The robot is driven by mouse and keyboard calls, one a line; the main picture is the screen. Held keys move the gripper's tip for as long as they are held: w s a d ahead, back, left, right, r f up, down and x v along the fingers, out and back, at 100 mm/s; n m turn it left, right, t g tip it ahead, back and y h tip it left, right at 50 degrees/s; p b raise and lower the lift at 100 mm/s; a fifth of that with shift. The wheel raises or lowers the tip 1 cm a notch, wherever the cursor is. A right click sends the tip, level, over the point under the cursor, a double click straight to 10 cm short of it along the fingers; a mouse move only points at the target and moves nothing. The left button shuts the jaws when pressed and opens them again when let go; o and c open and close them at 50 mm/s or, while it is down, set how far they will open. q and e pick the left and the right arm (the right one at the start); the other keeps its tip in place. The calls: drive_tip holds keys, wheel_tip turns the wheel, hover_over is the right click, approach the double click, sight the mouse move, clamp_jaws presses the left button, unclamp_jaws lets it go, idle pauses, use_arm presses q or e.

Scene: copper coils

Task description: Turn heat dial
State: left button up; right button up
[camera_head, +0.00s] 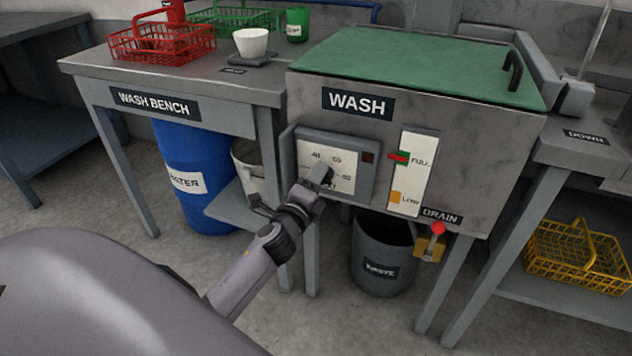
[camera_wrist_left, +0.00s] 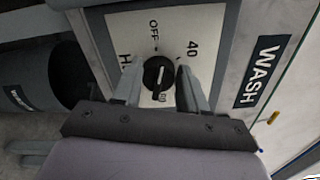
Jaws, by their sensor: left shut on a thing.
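The heat dial (camera_wrist_left: 158,76) is a round black knob with a white pointer mark on a pale panel (camera_head: 342,156) at the front of the wash tank (camera_head: 455,130). In the wrist view OFF and 40 are legible on the panel, and other marks are partly hidden. My left gripper (camera_head: 321,178) is at the dial, its two fingers on either side of the knob and shut on it. In the head view the gripper covers most of the dial. My right gripper is in neither view.
A green lid (camera_head: 420,65) with a black handle covers the tank. A level gauge (camera_head: 412,172) and a red-knobbed drain lever (camera_head: 438,228) are right of the panel. A grey waste bin (camera_head: 382,285) stands below. The wash bench (camera_head: 185,72) is at left.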

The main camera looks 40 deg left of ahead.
use_arm(q)
drive_tip(key=n, duration=0.3)
drive_tip(key=shift+f, duration=0.2)
idle(0.5)
drive_tip(key=o, duration=1)
drive_tip(key=shift+o, duration=0.2)
drive_tip(key=shift+s, duration=0.15)
drive_tip(key=v, duration=0.7)
drive_tip(key=shift+p, duration=0.35)
